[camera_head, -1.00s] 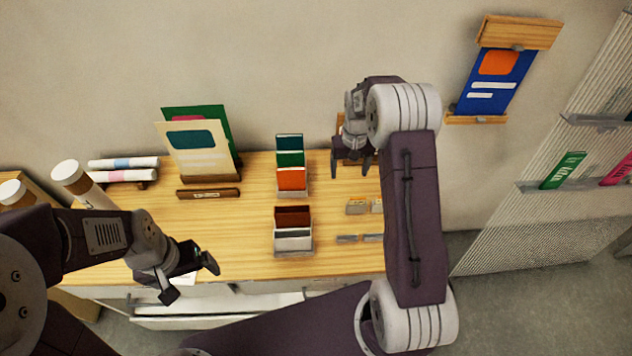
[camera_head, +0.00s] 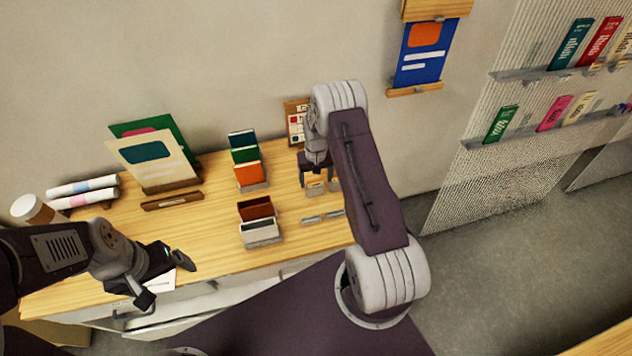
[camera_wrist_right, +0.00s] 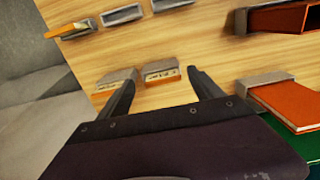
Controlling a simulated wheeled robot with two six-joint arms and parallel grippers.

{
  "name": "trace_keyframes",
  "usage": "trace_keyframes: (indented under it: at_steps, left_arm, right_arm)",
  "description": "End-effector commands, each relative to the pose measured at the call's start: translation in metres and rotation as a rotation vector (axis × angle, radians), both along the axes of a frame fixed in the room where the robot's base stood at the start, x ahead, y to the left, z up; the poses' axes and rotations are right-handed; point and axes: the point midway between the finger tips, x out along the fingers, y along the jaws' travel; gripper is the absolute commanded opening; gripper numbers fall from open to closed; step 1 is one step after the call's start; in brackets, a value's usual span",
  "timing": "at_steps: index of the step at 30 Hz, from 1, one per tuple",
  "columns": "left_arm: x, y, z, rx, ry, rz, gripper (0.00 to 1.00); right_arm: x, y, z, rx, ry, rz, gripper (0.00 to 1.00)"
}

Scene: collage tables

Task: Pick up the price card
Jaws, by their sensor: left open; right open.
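Several small blocks that look like price card holders stand on the wooden table. One holder (camera_head: 315,188) with a pale printed strip is just below my right gripper (camera_head: 317,170) in the head view. In the right wrist view, that gripper (camera_wrist_right: 163,80) is open, with a grey holder with a pale card (camera_wrist_right: 162,78) between its fingertips, apparently untouched. Which one is the price card, I cannot tell. My left gripper (camera_head: 168,280) is open and empty over the table's front edge, above a white sheet (camera_head: 160,283).
Card racks (camera_head: 250,175) and (camera_head: 259,229) stand left of my right gripper. Poster boards (camera_head: 155,160), a wooden sign (camera_head: 172,201) and rolled papers (camera_head: 85,192) are further left. A board (camera_head: 296,121) stands behind my right gripper. A mesh rack (camera_head: 520,130) with booklets is at right.

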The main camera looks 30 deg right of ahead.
Motion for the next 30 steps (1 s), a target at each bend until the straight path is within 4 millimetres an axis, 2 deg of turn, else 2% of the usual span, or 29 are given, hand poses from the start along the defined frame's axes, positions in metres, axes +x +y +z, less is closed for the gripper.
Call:
trace_keyframes:
  at_steps: [5, 8, 12, 13, 24, 30]
  left_arm:
    - [0.0, 0.0, -0.001, 0.0, 0.0, 0.0, 0.92]
    - [0.0, 0.0, -0.001, 0.0, 0.0, 0.0, 0.92]
    - [0.0, 0.0, -0.001, 0.0, 0.0, 0.0, 0.92]
    - [0.0, 0.0, -0.001, 0.0, 0.0, 0.0, 0.92]
    - [0.0, 0.0, -0.003, 0.0, 0.0, 0.0, 0.92]
    - [0.0, 0.0, -0.017, 0.0, 0.0, 0.0, 0.92]
  right_arm:
    - [0.001, 0.0, -0.001, 0.0, -0.002, 0.0, 0.75]
    - [0.001, 0.0, -0.001, 0.0, -0.001, 0.001, 0.53]
    - [0.0, 0.0, -0.001, 0.0, -0.001, 0.0, 0.14]
    - [0.0, 0.0, -0.001, 0.0, -0.001, 0.0, 0.12]
    - [0.001, 0.0, 0.002, 0.0, -0.001, 0.0, 0.12]
    - [0.002, 0.0, 0.022, -0.001, -0.006, 0.0, 0.12]
